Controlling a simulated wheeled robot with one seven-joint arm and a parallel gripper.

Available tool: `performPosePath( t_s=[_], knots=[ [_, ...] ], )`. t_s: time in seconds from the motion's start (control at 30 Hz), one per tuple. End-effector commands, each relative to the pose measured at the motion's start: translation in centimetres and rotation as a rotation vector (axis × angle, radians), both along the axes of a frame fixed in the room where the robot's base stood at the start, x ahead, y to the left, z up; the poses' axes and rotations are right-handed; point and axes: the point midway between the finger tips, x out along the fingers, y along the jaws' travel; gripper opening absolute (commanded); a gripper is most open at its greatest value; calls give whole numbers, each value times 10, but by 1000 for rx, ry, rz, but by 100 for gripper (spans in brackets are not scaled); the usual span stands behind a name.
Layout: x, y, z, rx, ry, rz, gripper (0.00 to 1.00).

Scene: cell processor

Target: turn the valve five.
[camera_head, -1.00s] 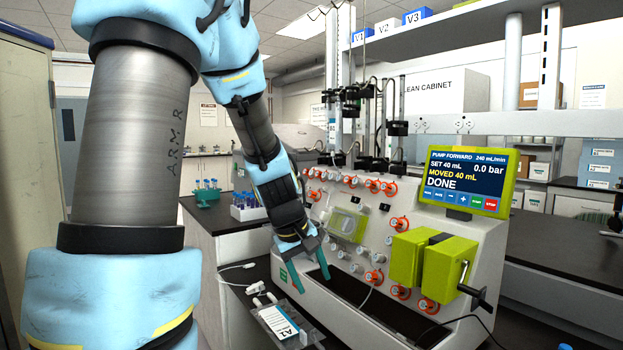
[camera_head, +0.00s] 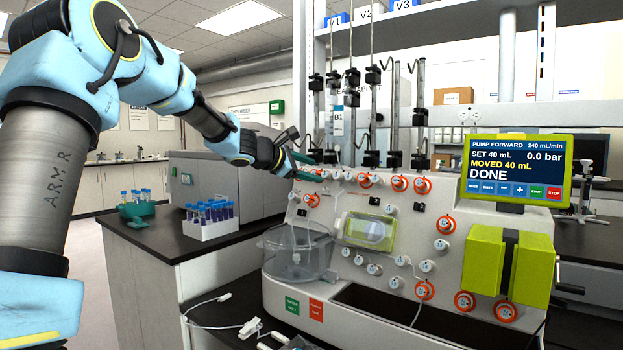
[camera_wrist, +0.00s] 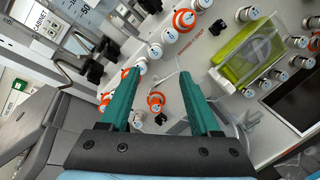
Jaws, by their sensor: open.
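The processor's front panel (camera_head: 450,205) carries several round white valve knobs, some with orange rings. I cannot read their numbers, so I cannot tell which is valve five. My gripper (camera_head: 315,168) is at the left end of the top row of knobs, with its teal fingers apart and nothing between them. In the wrist view the open fingers (camera_wrist: 158,75) point at the panel. White knobs (camera_wrist: 154,50) stand just beyond the fingertips, and an orange-ringed knob (camera_wrist: 155,98) shows between the fingers. In the head view the fingers partly cover the left end of the row.
A pump screen (camera_head: 515,170) reads DONE, above a yellow-green block (camera_head: 485,262). A clear bowl (camera_head: 297,255) and a green-framed window (camera_head: 369,232) are on the front. Vertical rods (camera_head: 420,100) rise behind the top row. A tube rack (camera_head: 210,222) stands left.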

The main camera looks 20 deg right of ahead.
Motion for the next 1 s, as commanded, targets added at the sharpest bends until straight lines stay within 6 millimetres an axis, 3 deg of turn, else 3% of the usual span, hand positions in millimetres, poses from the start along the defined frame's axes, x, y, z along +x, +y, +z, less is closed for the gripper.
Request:
performPosePath(
  t_s=[0.27, 0.7, 1.0],
  knots=[
    [8, -21, 2, -24, 14, 3, 63],
    [32, -88, -18, -21, 11, 3, 63],
    [38, -101, -25, -20, 10, 5, 63]
  ],
)
